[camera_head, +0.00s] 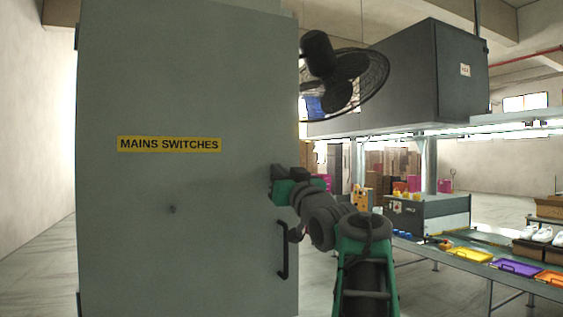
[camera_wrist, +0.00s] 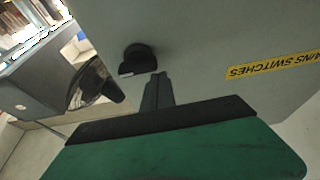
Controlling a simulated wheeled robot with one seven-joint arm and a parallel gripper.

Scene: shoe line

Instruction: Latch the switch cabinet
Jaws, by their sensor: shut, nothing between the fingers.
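The switch cabinet (camera_head: 150,230) is a tall grey-green box with a yellow "MAINS SWITCHES" label on its front. Its door face looks closed, though I cannot tell whether it is latched. A black bar handle (camera_head: 283,250) is upright near the door's right edge. In the wrist view a black round knob with a flat tab (camera_wrist: 138,60) is on the grey face (camera_wrist: 210,50). The knob is hidden behind my gripper in the head view. My gripper (camera_head: 275,182) is at the door's right edge, above the handle. Its fingers (camera_wrist: 157,88) are shut and empty, close to the knob; contact is unclear.
A black fan (camera_head: 340,80) is just right of the cabinet's upper edge. A dark overhead box (camera_head: 400,80) hangs behind it. A conveyor with coloured trays (camera_head: 468,254) and white shoes (camera_head: 541,234) runs along the right. The floor left of the cabinet is clear.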

